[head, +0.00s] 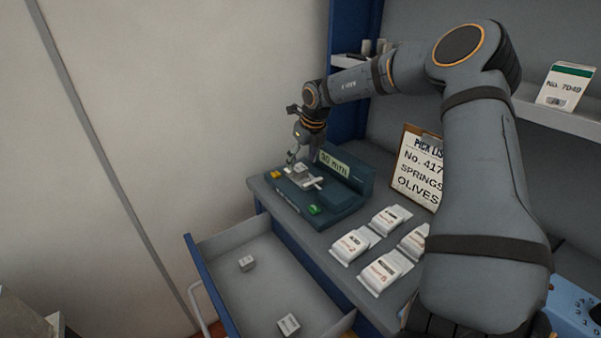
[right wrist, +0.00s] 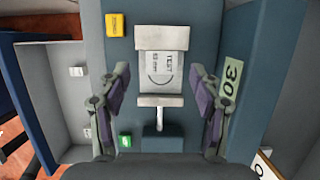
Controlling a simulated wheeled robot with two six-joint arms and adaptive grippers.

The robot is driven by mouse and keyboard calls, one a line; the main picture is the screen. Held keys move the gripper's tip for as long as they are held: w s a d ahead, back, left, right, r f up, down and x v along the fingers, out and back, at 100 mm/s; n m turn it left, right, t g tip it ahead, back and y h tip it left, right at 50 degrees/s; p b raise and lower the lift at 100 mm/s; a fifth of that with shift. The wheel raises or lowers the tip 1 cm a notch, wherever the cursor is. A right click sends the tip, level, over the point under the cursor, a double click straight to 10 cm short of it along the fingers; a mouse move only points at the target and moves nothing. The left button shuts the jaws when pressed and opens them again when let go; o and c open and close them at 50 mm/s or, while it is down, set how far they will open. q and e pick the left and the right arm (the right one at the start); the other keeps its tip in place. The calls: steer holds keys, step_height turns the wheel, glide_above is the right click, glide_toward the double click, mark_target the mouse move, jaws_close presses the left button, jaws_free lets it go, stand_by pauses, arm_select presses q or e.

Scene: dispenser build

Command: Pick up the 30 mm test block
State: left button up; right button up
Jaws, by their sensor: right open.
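A pale block marked TEST (right wrist: 165,68) sits in the clamp of the dark green gauge (right wrist: 180,20); its small size print is too unclear to read for certain. The gauge (head: 336,213) stands on the counter by the drawer, with a display reading 30 mm (head: 334,163). My right gripper (right wrist: 160,75) is open, pointing down over the gauge with its fingers on either side of the block, apart from it. In the head view my right gripper (head: 296,160) hides part of the block. My left gripper is not in view.
The open drawer (head: 222,246) holds two small white blocks (head: 247,263) (head: 288,323). The gauge has a yellow button (right wrist: 115,24) and a green button (right wrist: 125,140). Several white packets (head: 354,246) lie right of the gauge, before a pick list clipboard (head: 412,180).

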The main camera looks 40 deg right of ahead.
mark_target(301, 168)
steer(key=x, duration=0.3)
steer(key=shift+d, duration=0.15)
steer(key=shift+r, duration=0.1)
steer(key=shift+s, duration=0.1)
steer(key=shift+c, duration=1.3)
jaws_close()
